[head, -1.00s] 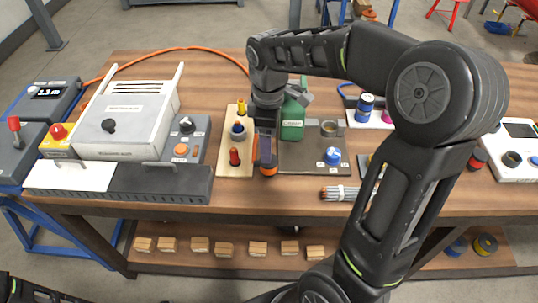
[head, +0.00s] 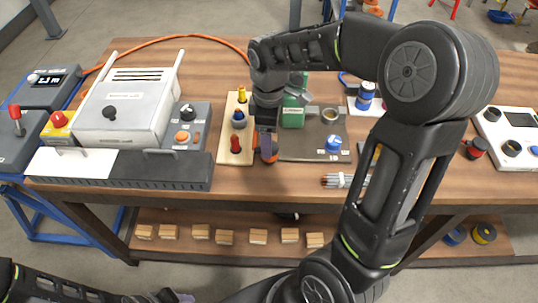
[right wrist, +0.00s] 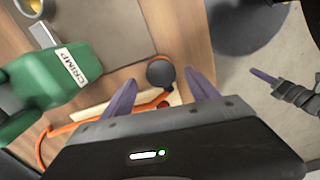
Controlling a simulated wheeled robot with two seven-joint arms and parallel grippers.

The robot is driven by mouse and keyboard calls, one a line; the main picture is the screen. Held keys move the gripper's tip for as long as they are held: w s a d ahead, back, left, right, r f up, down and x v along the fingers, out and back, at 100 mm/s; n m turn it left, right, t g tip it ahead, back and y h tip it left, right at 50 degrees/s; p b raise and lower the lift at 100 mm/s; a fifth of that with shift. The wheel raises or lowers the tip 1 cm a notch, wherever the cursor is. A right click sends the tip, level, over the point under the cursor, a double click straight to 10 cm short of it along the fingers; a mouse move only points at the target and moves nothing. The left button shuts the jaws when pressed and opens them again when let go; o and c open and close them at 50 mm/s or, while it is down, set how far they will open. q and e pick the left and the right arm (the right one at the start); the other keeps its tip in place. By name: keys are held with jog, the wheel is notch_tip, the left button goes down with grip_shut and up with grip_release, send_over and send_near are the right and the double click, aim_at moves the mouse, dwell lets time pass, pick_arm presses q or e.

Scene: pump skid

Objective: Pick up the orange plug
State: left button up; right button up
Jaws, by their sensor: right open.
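My right gripper (head: 266,156) points down in front of the wooden plug board (head: 229,156), near its right edge, and hides part of what lies there. In the right wrist view its two purple fingers (right wrist: 162,95) are apart and empty. Between and just beyond them is a dark round end (right wrist: 160,72) with orange beside it, which looks like the orange plug; an orange cable (right wrist: 58,130) runs up to it. I cannot tell whether a finger touches it. My left gripper (head: 178,297) is low at the bottom edge; its jaw opening is unclear.
The board holds yellow, blue and red plugs. A grey-white case (head: 125,120) stands to the left. Bundled rods (head: 343,181) lie to the right.

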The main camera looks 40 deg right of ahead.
notch_tip(320, 180, down, 5)
jog(key=shift+r, duration=0.15)
jog(key=shift+c, duration=0.3)
dwell(0.3)
grip_shut()
dwell(0.5)
